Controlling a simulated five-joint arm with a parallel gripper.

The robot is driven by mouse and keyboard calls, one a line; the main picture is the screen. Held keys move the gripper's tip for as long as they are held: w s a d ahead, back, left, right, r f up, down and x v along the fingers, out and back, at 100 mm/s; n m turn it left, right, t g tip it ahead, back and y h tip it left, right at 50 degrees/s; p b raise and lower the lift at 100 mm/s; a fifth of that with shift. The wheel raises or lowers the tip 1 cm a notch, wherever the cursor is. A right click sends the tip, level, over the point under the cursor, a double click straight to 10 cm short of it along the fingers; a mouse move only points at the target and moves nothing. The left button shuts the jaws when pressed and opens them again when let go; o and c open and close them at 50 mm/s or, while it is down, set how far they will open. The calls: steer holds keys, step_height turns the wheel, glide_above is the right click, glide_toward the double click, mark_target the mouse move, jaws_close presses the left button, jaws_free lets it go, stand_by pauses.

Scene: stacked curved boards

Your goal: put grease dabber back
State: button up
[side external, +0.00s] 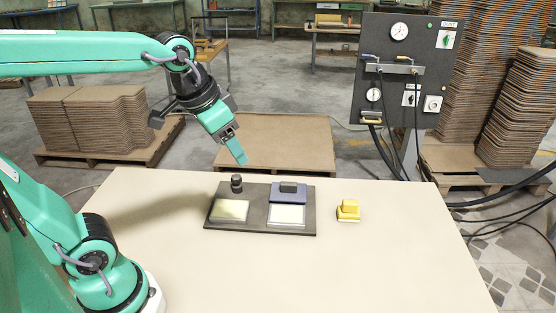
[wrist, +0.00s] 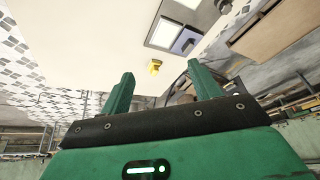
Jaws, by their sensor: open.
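A small yellow block with a raised grip (side external: 348,211), which looks like the grease dabber, stands on the table to the right of a dark tray (side external: 256,222), apart from it. It also shows in the wrist view as a yellow shape (wrist: 153,66) between my fingers. The tray holds a pale greenish pad (side external: 230,211), a white pad (side external: 287,215), a blue block with a black grip (side external: 289,192) and a black knobbed piece (side external: 236,184). My gripper (side external: 240,160) is open and empty, in the air behind the tray, tilted downward.
The cream table (side external: 400,260) is clear around the tray and the yellow block. A dark gauge panel (side external: 405,70) with hoses stands behind the table at the right. Stacks of curved brown boards (side external: 90,120) lie on pallets behind.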

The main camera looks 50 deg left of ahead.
steer(key=s+f+n+t, duration=0.1)
steer(key=s+f, duration=0.2)
steer(key=s, duration=0.3)
steer(key=shift+s+a+f+n, duration=0.15)
steer(key=shift+s+a+n, duration=0.15)
steer(key=shift+a, duration=0.15)
